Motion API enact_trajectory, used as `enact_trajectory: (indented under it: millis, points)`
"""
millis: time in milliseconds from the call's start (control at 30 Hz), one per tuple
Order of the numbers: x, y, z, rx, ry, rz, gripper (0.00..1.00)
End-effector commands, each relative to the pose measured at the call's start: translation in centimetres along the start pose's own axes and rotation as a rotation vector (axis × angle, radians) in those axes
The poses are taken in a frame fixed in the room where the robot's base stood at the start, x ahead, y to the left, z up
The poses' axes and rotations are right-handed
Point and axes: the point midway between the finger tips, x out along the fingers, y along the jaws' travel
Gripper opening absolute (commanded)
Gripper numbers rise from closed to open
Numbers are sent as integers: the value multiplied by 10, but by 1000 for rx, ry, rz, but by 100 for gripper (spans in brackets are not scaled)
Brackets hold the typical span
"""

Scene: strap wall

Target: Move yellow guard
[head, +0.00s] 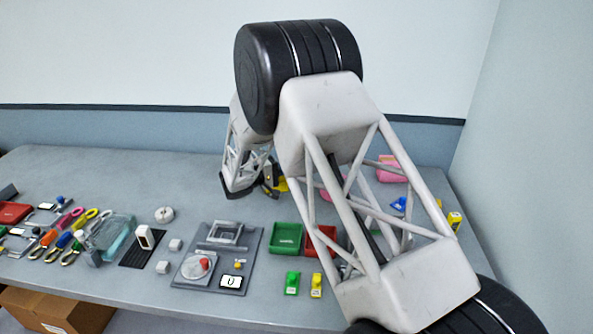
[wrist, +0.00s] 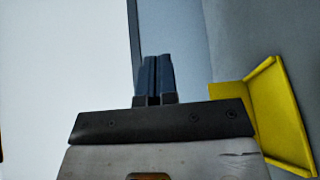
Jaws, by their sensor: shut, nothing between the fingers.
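The yellow guard (wrist: 275,112) is an angled yellow plate at the right of the wrist view, beside my gripper and apart from its fingertips.
Green (head: 287,237) and red (head: 321,241) trays stand mid-table, partly behind my arm. A grey fixture plate (head: 217,257) lies left of them. Several tools crowd the left side. Pink (head: 391,170) and blue items are at the right. The back left of the table (head: 120,175) is clear.

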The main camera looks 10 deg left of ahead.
Motion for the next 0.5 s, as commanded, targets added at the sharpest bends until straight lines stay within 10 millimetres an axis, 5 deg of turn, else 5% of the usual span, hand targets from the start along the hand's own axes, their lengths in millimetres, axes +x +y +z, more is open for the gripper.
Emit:
enact_trajectory:
  millis: [500]
  points:
    - [-56, 0, -56, 0, 1, -1, 0]
